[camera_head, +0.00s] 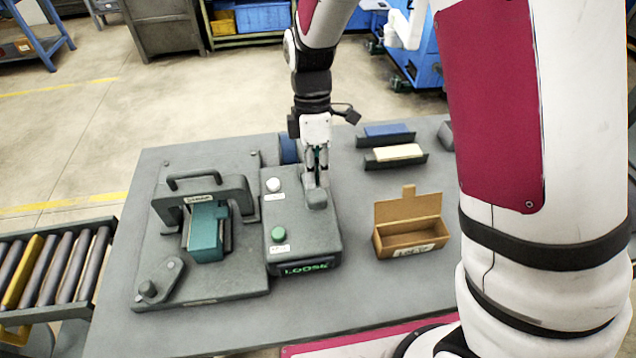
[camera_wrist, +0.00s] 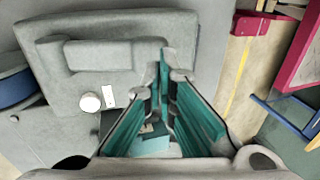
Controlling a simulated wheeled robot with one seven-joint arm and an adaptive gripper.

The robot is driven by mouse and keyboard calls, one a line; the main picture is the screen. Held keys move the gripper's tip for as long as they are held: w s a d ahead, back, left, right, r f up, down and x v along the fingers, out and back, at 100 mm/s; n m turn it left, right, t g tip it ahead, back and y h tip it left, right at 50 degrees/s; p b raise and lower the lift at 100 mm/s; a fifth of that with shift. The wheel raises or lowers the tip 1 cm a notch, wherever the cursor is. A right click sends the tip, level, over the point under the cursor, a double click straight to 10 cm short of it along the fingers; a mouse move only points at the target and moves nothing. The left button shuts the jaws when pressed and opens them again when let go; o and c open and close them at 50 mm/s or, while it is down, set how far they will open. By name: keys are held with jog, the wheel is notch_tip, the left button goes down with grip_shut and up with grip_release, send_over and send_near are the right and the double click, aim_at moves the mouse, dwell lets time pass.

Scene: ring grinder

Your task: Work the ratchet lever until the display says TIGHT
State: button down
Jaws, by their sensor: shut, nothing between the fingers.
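The display (camera_head: 305,268) on the front of the grey control box (camera_head: 305,228) reads LOOSE in green. A short grey arm with a round knob (camera_head: 160,280), which looks like the ratchet lever, lies at the front left of the grey base plate. A teal block (camera_head: 207,235) sits under a grey bridge with a handle on that plate; a teal part also shows in the wrist view (camera_wrist: 153,146). My gripper (camera_head: 317,180) points down over the right side of the control box, close above a grey raised piece (camera_head: 317,198). It is shut and empty. Whether it touches that piece is unclear.
The box carries a white button (camera_head: 273,185), also in the wrist view (camera_wrist: 90,101), and a green button (camera_head: 278,234). An open cardboard box (camera_head: 410,238) and two holders with a blue and a cream block (camera_head: 394,153) stand right. A roller conveyor (camera_head: 52,270) is left.

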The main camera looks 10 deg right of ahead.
aim_at(319, 209)
jog(key=shift+x, duration=1.15)
jog(key=shift+s+f, duration=0.1)
jog(key=x, duration=0.4)
jog(key=shift+s, duration=0.35)
jog(key=shift+s+f, duration=0.1)
jog(key=shift+s, duration=0.2)
